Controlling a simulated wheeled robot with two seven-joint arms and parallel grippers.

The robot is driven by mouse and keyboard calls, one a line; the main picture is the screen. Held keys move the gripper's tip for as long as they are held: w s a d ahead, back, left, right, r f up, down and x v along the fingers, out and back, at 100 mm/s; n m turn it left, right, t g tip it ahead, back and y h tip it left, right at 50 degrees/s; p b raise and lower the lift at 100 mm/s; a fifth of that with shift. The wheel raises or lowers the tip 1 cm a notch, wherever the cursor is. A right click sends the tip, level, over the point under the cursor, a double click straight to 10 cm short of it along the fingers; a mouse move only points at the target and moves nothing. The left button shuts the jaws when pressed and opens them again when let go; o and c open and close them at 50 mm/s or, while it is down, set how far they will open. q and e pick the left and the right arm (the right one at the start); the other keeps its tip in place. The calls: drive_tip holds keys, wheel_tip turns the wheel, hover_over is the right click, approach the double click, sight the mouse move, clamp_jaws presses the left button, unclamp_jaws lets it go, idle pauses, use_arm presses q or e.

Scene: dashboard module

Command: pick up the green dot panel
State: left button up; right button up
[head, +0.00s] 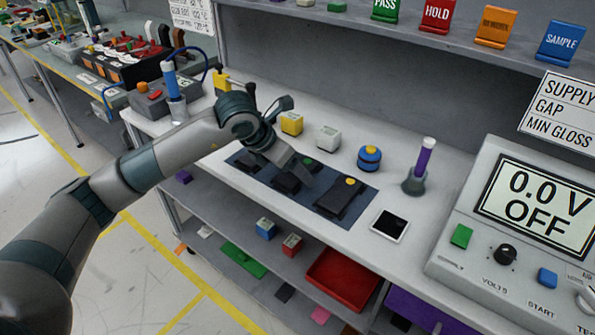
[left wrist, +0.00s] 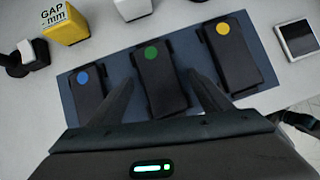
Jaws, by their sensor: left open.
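The green dot panel (left wrist: 163,86) is a black slab with a green dot at its far end. It lies on a dark blue mat (left wrist: 122,66) between two similar panels. In the head view its green dot (head: 307,162) shows beside my left gripper, which hides part of the panel. My left gripper (left wrist: 165,88) is open, with one finger on each side of the green dot panel in the left wrist view. I cannot tell whether the fingers touch it.
A blue dot panel (left wrist: 87,92) and a yellow dot panel (left wrist: 231,55) lie close on either side. A yellow gauge block (head: 291,123), white block (head: 328,138), blue-yellow knob (head: 369,158) and white-framed tile (head: 389,225) stand around the mat. A meter box (head: 470,215) stands right.

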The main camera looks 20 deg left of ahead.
idle(0.3)
use_arm(q)
drive_tip(key=c, duration=1.2)
drive_tip(key=shift+r, duration=0.15)
